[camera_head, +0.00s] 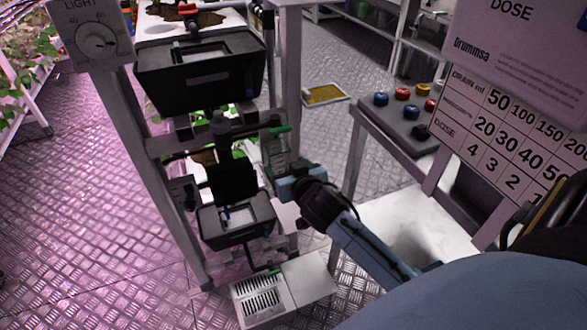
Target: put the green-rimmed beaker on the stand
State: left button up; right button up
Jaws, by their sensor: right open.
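A clear container with a green edge (280,130), which looks like the green-rimmed beaker, is beside the rack post at the middle of the view. My right gripper (281,168) is at its lower part, with the arm reaching in from the lower right. The gripper is open; its fingers overlap the clear container, and I cannot tell whether they touch it. A low white stand (308,279) with a slotted grate and a small green strip is below, at the foot of the rack. My left gripper is out of view.
The rack holds a black bin (200,85) above and a smaller black bin (237,222) below. A side table (405,125) carries several coloured knobs. A dose board (515,125) stands at the right. A yellow tray (325,94) lies on the floor behind.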

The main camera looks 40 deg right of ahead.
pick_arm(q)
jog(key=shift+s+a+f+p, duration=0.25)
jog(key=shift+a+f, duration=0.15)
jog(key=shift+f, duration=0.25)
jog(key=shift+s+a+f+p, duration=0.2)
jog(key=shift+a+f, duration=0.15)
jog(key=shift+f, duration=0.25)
pick_arm(e)
jog(key=s+a+f+n+g+y, duration=0.1)
jog(key=s+f+g, duration=0.5)
jog(key=s+f, duration=0.7)
jog(key=s+a+f+n+g+y, duration=0.1)
jog(key=s+a+f+n+g, duration=0.3)
jog(key=s+f, duration=0.9)
jog(key=shift+s+g, duration=0.6)
jog(key=shift+g, duration=0.3)
